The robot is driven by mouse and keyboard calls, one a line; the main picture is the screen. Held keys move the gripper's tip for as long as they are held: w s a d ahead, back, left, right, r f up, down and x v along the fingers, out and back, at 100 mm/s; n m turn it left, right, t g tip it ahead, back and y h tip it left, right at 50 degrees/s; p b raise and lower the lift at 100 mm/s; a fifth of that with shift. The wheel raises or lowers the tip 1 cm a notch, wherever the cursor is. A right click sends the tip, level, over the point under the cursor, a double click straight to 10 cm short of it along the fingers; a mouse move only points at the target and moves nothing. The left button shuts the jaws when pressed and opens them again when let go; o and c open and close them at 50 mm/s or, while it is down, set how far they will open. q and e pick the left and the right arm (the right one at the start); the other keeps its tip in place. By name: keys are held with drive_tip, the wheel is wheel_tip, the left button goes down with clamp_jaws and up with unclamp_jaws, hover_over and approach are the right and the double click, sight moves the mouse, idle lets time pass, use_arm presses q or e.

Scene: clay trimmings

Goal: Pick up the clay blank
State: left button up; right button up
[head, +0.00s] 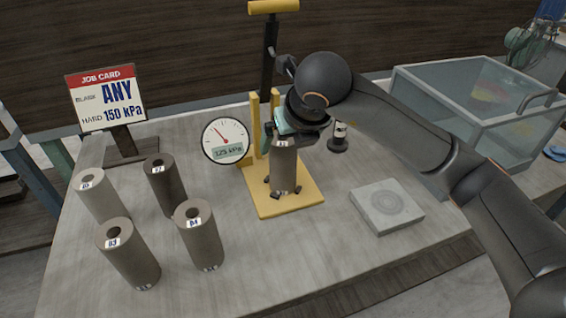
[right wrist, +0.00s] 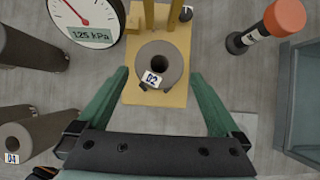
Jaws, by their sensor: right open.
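A grey-brown clay blank (head: 284,172) with a hole in its top stands upright on the yellow base of a press. In the right wrist view this blank (right wrist: 177,72) carries the label D2. My right gripper (head: 291,122) is at its top in the head view. In the right wrist view the green fingers of my right gripper (right wrist: 158,74) are open, one to each side of the blank, with gaps visible. The fingers hide part of the blank's top in the head view. My left gripper is not in view.
Several other blanks, including D3 (head: 128,255) and D4 (head: 198,238), stand at the left. A gauge (head: 225,141) reads 125 kPa. The job card (head: 100,97) says any blank, hard 150 kPa. A square grey block (head: 386,206) and glass tank (head: 480,100) are at right.

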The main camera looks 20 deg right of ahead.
sight(283, 164)
drive_tip(key=x, duration=0.5)
drive_tip(key=shift+s+a, duration=0.1)
clamp_jaws()
idle(0.7)
